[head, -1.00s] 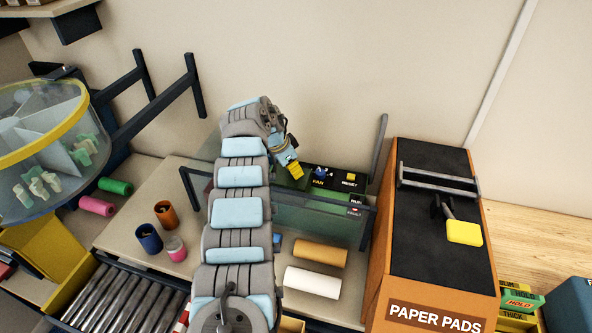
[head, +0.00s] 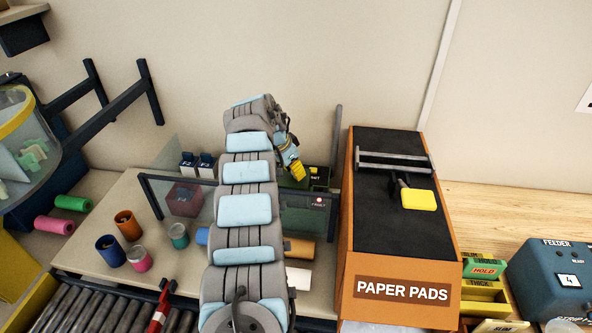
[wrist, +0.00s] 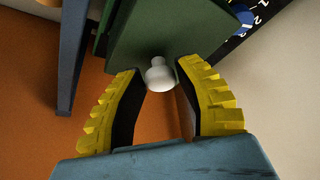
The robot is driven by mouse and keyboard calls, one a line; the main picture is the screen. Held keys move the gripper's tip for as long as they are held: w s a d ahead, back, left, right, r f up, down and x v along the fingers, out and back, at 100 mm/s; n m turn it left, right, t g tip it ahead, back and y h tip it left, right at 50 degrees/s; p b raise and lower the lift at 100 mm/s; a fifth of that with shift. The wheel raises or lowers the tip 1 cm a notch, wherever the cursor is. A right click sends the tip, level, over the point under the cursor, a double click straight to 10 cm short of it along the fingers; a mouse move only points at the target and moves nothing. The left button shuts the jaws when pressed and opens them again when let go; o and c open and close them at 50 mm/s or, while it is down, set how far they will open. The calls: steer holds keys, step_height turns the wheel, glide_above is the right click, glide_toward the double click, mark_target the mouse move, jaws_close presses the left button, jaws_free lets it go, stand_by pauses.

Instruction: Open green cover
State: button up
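The green cover (wrist: 165,35) fills the top middle of the wrist view as a dark green block, with a round white knob (wrist: 160,76) on its near face. My gripper (wrist: 157,70) has yellow ribbed fingers that stand apart, one on each side of the knob. A small gap shows left of the knob; at the right I cannot tell whether the finger touches it.
A blue dial (wrist: 244,17) sits right of the cover. The orange paper pads cabinet (head: 400,292) stands close to the right of my gripper. A clear guard panel (head: 308,213) stands in front of the control panel. Cups and rolls lie on the left of the bench (head: 190,263).

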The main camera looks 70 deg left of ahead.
steer(key=o, duration=0.3)
steer(key=shift+r, duration=0.15)
steer(key=shift+s+r, duration=0.15)
steer(key=shift+r, duration=0.4)
steer(key=v, duration=1)
steer(key=shift+s+r, duration=0.25)
steer(key=shift+r, duration=0.05)
